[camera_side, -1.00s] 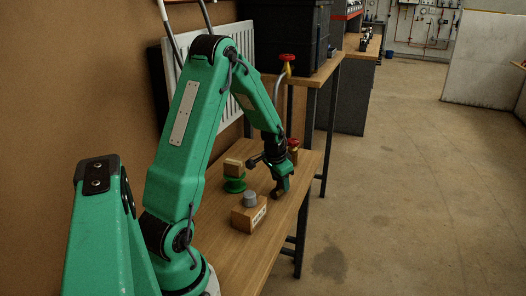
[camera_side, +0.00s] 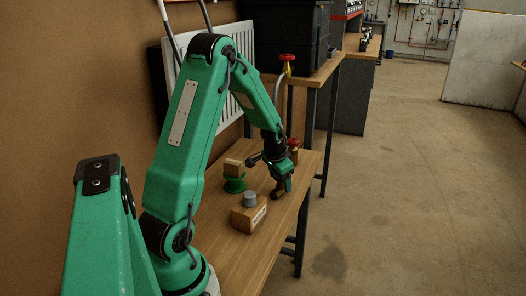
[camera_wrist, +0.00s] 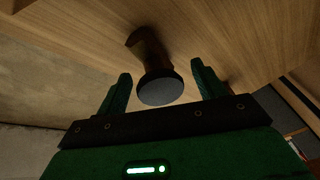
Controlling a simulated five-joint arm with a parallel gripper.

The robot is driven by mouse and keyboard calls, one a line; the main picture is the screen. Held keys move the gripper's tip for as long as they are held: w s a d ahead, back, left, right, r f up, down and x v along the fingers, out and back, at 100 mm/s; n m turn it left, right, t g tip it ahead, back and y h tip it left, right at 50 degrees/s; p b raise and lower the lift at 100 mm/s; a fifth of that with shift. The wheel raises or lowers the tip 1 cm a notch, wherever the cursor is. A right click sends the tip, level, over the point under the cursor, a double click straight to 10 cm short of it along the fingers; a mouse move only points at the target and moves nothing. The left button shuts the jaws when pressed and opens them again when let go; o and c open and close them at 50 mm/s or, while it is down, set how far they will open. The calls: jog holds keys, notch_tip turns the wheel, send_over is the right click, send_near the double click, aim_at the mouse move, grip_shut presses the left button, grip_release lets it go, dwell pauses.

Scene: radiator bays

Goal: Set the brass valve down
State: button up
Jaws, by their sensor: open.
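The brass valve (camera_wrist: 148,45) shows in the wrist view as a brown body with a round dark grey end face (camera_wrist: 160,90) towards the camera. It appears to rest on the wooden bench. My gripper (camera_wrist: 160,82) is open, with one green finger on each side of the valve and a visible gap to each. In the side view my gripper (camera_side: 283,187) is low over the bench near its right edge. The valve (camera_side: 277,193) is a small brown shape at the fingertips, partly hidden by them.
A labelled wooden block (camera_side: 247,219) with a grey cylinder on top stands nearer the camera. A green spool (camera_side: 235,185) with a wooden block on it stands left. A red-handled fitting (camera_side: 293,145) is just behind my gripper. A white radiator (camera_side: 190,85) leans at the wall.

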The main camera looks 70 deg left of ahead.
jog(key=v, duration=1.1)
jog(key=shift+r, duration=0.25)
jog(key=shift+d, duration=0.15)
jog(key=s+d+r+t, duration=0.1)
jog(key=s+d+r, duration=0.2)
jog(key=d, duration=0.5)
jog(key=s+d+r+m+t+h, duration=0.1)
jog(key=s+d+r, duration=0.2)
jog(key=s+d, duration=0.2)
jog(key=s+d+r+h, duration=0.1)
jog(key=s+d+r, duration=0.3)
jog(key=d, duration=0.8)
jog(key=shift+s+m+t, duration=0.3)
jog(key=shift+m+t, duration=0.1)
